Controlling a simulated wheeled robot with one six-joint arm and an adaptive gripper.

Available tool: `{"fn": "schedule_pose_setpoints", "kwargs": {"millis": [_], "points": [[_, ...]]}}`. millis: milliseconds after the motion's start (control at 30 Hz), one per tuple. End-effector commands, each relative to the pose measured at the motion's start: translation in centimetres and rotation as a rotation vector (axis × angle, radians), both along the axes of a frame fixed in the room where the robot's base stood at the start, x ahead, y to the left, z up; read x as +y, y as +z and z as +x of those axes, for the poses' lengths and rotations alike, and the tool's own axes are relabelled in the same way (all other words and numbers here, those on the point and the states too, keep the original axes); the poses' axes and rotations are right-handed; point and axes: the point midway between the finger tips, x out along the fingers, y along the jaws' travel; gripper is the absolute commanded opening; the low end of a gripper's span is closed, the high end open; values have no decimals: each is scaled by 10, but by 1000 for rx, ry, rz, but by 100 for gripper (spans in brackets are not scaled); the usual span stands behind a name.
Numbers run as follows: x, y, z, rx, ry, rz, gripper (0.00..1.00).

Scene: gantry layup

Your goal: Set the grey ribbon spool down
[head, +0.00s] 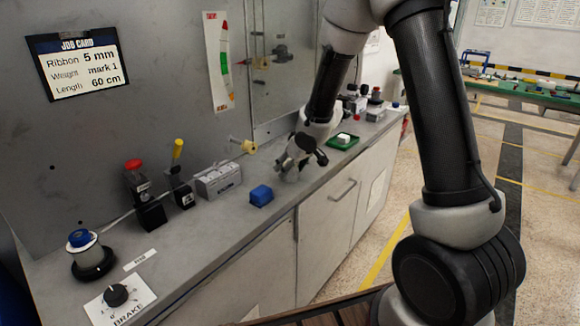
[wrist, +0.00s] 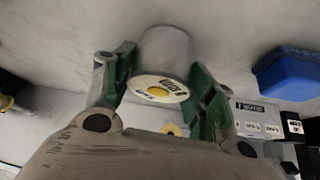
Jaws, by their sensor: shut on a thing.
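The grey ribbon spool (wrist: 165,55) sits between the green-padded fingers of my gripper (wrist: 160,85) in the wrist view. Its labelled end with a yellow centre faces the camera. In the head view my gripper (head: 292,165) is low over the grey bench top (head: 225,228), to the right of the blue block. The spool (head: 291,176) shows only as a small pale shape under the gripper there. I cannot tell whether it touches the bench.
A blue block (head: 261,195) lies close to the left of the gripper; it also shows in the wrist view (wrist: 291,73). A grey box (head: 218,180) stands further left. A green tray (head: 342,141) with a white item is to the right. The bench's front edge is near.

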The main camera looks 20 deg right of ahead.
Motion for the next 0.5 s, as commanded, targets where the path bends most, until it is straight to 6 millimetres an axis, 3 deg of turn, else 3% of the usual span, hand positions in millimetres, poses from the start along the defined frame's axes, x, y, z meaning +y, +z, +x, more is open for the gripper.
{"fn": "schedule_pose_setpoints", "kwargs": {"millis": [33,67,167,500], "points": [[0,-1,0,0,1,1,16],[0,-2,0,1,1,0,57],[0,-2,0,1,1,0,75],[0,-1,0,0,0,0,77]]}}
